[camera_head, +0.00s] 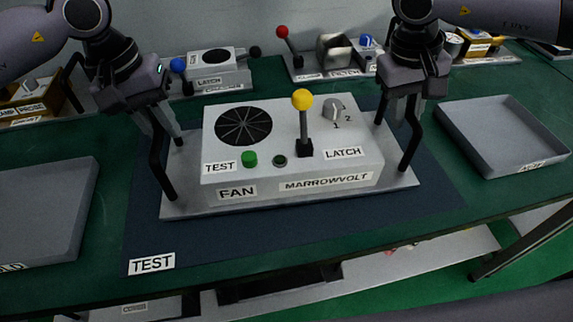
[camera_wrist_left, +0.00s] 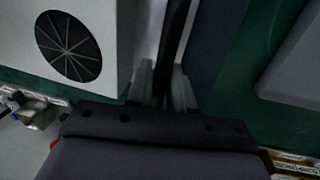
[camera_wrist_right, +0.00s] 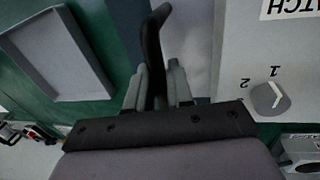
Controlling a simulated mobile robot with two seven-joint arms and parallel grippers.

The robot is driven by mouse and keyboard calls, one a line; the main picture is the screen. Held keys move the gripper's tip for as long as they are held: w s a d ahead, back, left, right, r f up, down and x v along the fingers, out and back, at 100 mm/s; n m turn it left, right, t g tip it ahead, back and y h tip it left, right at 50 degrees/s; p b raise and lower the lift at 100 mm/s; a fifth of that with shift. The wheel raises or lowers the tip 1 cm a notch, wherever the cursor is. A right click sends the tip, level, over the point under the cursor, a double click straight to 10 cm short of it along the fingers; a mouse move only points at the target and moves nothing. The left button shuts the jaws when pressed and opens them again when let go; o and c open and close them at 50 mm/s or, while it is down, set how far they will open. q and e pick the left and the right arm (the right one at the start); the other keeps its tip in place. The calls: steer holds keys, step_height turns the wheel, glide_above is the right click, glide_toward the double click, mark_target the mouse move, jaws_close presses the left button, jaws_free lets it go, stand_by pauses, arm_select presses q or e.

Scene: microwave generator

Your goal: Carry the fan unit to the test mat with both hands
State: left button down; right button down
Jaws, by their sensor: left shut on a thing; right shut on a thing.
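The fan unit (camera_head: 292,155) is a light grey box on a flat base plate, with a round black fan grille, a yellow-knobbed lever, a green button and a dial. It is over the dark blue test mat (camera_head: 220,242); whether it touches the mat I cannot tell. A black handle stands at each end. My left gripper (camera_head: 158,125) is shut on the left handle, which also shows between the fingers in the left wrist view (camera_wrist_left: 172,50). My right gripper (camera_head: 401,100) is shut on the right handle, seen in the right wrist view (camera_wrist_right: 152,50).
A grey tray (camera_head: 88,215) lies left of the mat, and another grey tray (camera_head: 480,160) lies to the right. Other units, including a latch box (camera_head: 218,80) and a red-knobbed lever (camera_head: 283,33), stand along the back. The mat's front strip is bare.

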arm_select(q)
steer(key=shift+a+f+b, duration=0.15)
steer(key=shift+f+b, duration=0.2)
steer(key=shift+f, duration=0.05)
arm_select(e)
steer(key=shift+d+f, duration=0.15)
steer(key=shift+f, duration=0.3)
arm_select(q)
steer(key=c, duration=1)
jaws_free()
arm_select(e)
steer(key=c, duration=1)
jaws_free()
arm_select(q)
steer(key=shift+r, duration=0.15)
step_height(320, 180, up, 11)
steer(key=a, duration=0.2)
steer(key=shift+r, duration=0.2)
arm_select(e)
step_height(320, 180, up, 12)
steer(key=a, duration=0.2)
steer(key=shift+s+a, duration=0.15)
steer(key=shift+a, duration=0.15)
arm_select(q)
steer(key=shift+s+a, duration=0.1)
steer(key=shift+s, duration=0.05)
arm_select(e)
steer(key=shift+f, duration=0.15)
